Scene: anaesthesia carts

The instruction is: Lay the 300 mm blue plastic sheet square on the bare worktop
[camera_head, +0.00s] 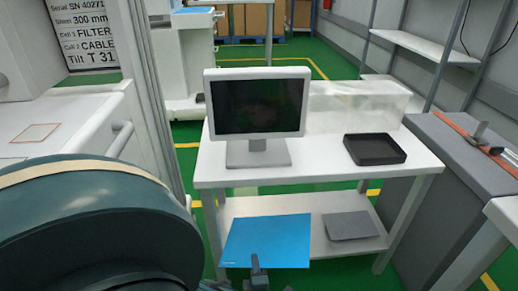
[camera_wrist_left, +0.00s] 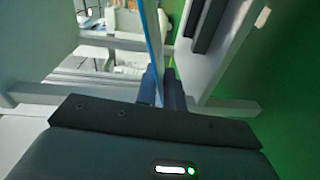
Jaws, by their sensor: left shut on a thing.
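The blue plastic sheet (camera_head: 268,238) is in front of the lower shelf of the monitor table in the head view. My left gripper (camera_head: 258,265) is shut on the sheet's near edge. In the left wrist view the sheet (camera_wrist_left: 153,45) is a thin blue strip seen edge-on, between the fingers of my left gripper (camera_wrist_left: 162,85). A white worktop (camera_head: 60,105) at the left carries a thin orange-outlined square (camera_head: 35,133). Another white top (camera_head: 508,215) is cut off at the right edge. My right gripper is not in view.
The white table (camera_head: 330,158) holds a monitor (camera_head: 258,103), a clear box (camera_head: 355,108) and a black tray (camera_head: 375,149). A grey plate (camera_head: 350,226) lies on its lower shelf. A grey cabinet (camera_head: 440,150) stands right of it. My arm covers the lower left.

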